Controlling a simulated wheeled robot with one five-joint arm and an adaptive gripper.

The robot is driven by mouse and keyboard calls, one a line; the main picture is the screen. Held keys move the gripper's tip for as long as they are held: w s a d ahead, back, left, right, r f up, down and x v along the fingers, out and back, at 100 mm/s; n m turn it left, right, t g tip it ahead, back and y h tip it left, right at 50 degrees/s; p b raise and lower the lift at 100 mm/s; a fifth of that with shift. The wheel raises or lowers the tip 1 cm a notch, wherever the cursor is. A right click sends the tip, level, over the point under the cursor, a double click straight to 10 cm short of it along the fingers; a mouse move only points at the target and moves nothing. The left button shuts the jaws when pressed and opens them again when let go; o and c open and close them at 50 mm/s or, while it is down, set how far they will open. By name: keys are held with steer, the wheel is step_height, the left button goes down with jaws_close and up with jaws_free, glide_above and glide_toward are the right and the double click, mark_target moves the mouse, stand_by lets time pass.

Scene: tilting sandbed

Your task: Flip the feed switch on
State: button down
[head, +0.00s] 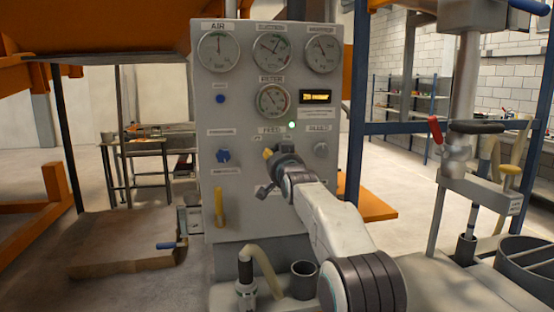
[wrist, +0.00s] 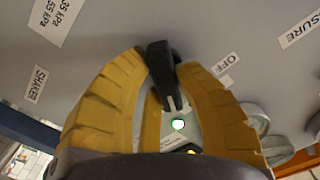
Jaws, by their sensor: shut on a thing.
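The feed switch is a black lever (wrist: 160,60) on the grey control panel (head: 215,110). In the wrist view its handle stands between the yellow fingertips of my gripper (wrist: 166,68), which is shut on it. An OFF label (wrist: 222,64) is just right of the lever. In the head view my gripper (head: 269,155) is at the panel under the FEED label (head: 270,130) and hides most of the switch.
Gauges (head: 272,100) fill the panel's upper part. A blue knob (head: 223,156) and a yellow lever (head: 219,205) are left of my gripper; a grey knob (head: 320,149) is to its right. A hose (head: 265,270) and dark cup (head: 304,280) stand below the panel.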

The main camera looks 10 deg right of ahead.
steer(key=shift+r+m, duration=0.1)
steer(key=shift+m, duration=0.3)
steer(key=c, duration=0.9)
jaws_free()
steer(key=shift+a, duration=0.1)
steer(key=shift+s, duration=6)
